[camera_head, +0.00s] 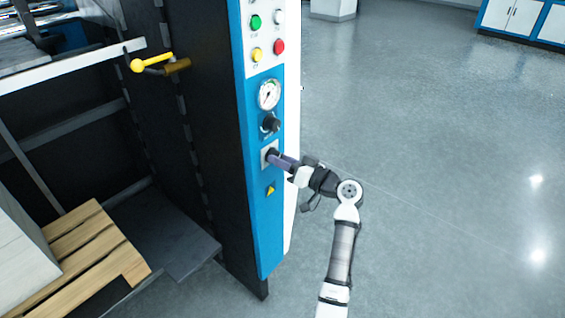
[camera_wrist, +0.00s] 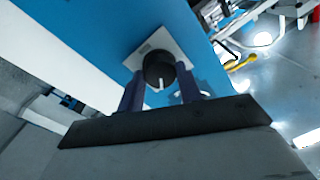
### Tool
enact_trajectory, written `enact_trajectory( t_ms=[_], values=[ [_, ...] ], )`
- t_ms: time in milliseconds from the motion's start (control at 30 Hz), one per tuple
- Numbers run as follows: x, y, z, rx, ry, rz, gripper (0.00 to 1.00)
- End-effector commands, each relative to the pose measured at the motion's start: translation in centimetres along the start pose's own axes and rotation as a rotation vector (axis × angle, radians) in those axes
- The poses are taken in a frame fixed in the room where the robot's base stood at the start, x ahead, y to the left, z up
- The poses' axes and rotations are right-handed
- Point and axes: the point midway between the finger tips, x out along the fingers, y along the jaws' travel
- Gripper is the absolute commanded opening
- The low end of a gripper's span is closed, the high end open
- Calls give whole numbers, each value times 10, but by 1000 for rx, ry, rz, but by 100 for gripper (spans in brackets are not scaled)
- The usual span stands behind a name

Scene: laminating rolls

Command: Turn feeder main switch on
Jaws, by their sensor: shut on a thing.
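The feeder main switch (camera_wrist: 158,70) is a round black rotary knob with a white mark, on a pale square plate (camera_wrist: 171,41) in the wrist view. In the head view its plate (camera_head: 265,153) sits low on the blue panel, below a black knob. My gripper (camera_head: 277,160) reaches it from the right. In the wrist view my gripper (camera_wrist: 160,88) has one dark finger on each side of the knob and is shut on it. The fingers cover part of the knob's sides, and the head view hides most of it.
A yellow-handled lever (camera_head: 138,65) juts out at left. Open floor (camera_head: 440,180) lies to the right.

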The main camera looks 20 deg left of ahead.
Motion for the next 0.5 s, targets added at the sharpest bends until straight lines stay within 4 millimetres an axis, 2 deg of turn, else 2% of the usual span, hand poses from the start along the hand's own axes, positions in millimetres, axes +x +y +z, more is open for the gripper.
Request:
enact_trajectory(
  t_ms=[500],
  values=[
    [0, -1, 0, 490, 29, 4, 12]
  ],
)
